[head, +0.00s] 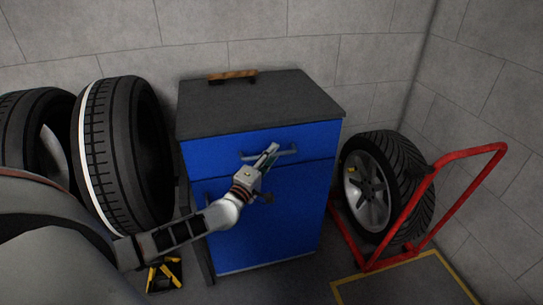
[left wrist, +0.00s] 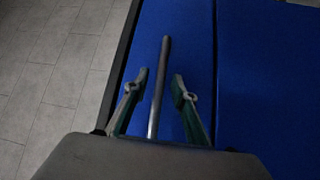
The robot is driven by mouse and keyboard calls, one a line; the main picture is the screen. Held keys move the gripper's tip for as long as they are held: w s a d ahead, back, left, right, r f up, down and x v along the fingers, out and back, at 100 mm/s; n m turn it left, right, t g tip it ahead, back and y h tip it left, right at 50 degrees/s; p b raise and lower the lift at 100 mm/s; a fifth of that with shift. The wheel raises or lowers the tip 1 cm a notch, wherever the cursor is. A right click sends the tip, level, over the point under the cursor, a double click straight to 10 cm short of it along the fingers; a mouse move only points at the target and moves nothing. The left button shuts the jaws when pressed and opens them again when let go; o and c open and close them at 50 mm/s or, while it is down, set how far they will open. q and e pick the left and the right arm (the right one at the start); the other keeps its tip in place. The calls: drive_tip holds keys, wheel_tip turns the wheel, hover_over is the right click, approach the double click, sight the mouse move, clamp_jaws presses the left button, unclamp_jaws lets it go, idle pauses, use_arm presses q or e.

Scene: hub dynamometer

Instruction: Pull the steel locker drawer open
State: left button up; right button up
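The blue steel locker drawer (head: 215,152) is the top front of a blue cabinet with a dark grey top. It looks closed, flush with the door below. Its bar handle (head: 289,153) runs across the front and also shows as a grey bar in the left wrist view (left wrist: 160,85). My left gripper (head: 270,152) is at the handle, its fingers pointing at the drawer front. In the left wrist view the gripper (left wrist: 161,80) is open, one finger on each side of the bar, with gaps visible. My right gripper is not in view.
A lower blue door (head: 290,220) with a dark handle is under the drawer. A wooden-handled tool (head: 233,75) lies on the cabinet top. Tyres (head: 125,150) stand at the left; a wheel (head: 375,190) and red trolley frame (head: 450,158) stand at the right. A yellow-black object (head: 165,275) is on the floor.

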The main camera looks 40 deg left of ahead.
use_arm(q)
clamp_jaws()
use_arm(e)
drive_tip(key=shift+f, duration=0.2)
use_arm(q)
drive_tip(key=shift+d+r, duration=0.1)
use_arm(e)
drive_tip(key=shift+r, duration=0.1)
use_arm(q)
drive_tip(key=s+d+p, duration=1)
drive_tip(key=s+d, duration=0.8)
drive_tip(key=d, duration=0.3)
drive_tip(key=shift+s+d, duration=0.25)
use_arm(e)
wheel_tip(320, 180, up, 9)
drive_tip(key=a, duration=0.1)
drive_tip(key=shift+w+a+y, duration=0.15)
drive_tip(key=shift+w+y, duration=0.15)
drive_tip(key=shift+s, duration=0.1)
